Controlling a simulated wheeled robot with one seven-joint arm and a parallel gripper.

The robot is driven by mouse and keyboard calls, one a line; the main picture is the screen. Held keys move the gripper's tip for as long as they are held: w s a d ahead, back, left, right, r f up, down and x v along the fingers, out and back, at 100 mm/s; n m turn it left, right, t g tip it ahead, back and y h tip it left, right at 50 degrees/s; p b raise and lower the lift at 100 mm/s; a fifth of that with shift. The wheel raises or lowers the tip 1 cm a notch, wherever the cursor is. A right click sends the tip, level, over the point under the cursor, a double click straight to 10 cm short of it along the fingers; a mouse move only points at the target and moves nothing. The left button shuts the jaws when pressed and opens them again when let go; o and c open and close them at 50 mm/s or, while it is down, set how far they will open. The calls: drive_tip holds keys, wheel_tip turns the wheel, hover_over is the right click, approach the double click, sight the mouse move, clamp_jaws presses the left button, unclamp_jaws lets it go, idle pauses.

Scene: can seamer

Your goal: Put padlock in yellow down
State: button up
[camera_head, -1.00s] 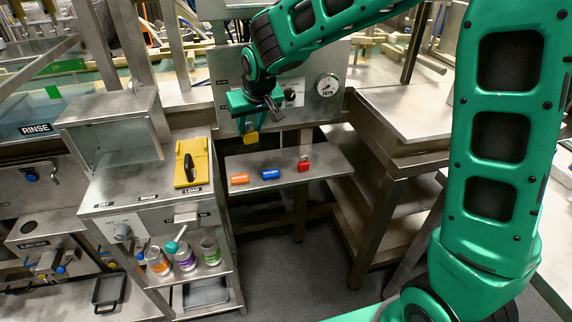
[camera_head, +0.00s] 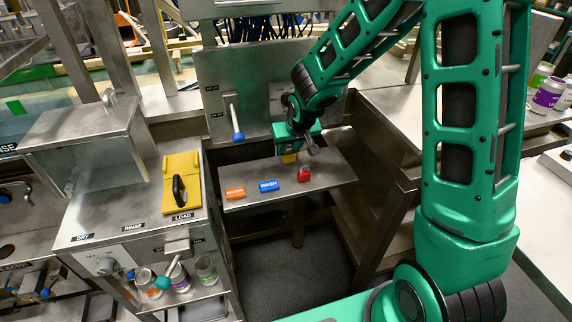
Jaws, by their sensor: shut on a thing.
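The yellow padlock (camera_head: 289,158) is in my gripper (camera_head: 291,152), which is shut on it. My gripper hangs low over the back of the metal shelf. Part of the padlock is hidden by the gripper. I cannot tell whether the padlock touches the shelf. A red padlock (camera_head: 304,175) stands on the shelf (camera_head: 333,165), in front and slightly right of the yellow one.
A blue WASH block (camera_head: 268,185) and an orange block (camera_head: 234,193) lie on the shelf to the left. A panel with a blue-tipped lever (camera_head: 237,127) rises behind. A yellow plate with a black handle (camera_head: 181,184) lies on the left machine. The shelf's right part is clear.

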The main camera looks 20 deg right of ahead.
sight(288, 160)
drive_tip(key=shift+a+f, duration=0.15)
drive_tip(key=shift+f, duration=1.35)
drive_tip(key=shift+a+f, duration=0.1)
drive_tip(key=shift+f, duration=1.35)
drive_tip(key=shift+f, duration=0.1)
drive_tip(key=o, duration=1.1)
drive_tip(key=shift+c, duration=0.2)
drive_tip(key=v, duration=1.2)
drive_tip(key=s+d+r+m+g+h, duration=0.1)
drive_tip(key=s+d+r+m+g, duration=0.15)
drive_tip(key=s+d, duration=0.55)
drive_tip(key=s+d+r+m+g+h, duration=0.1)
drive_tip(key=s+d+r, duration=0.3)
drive_tip(key=s+d, duration=0.4)
drive_tip(key=s+d+r+m+g+y, duration=0.1)
drive_tip(key=s, duration=0.7)
drive_tip(key=s+d+r+m+g+y, duration=0.1)
drive_tip(key=s+d+m, duration=0.1)
drive_tip(key=s, duration=0.6)
drive_tip(key=shift+s+d+r, duration=0.25)
drive_tip(key=shift+s+r, duration=0.05)
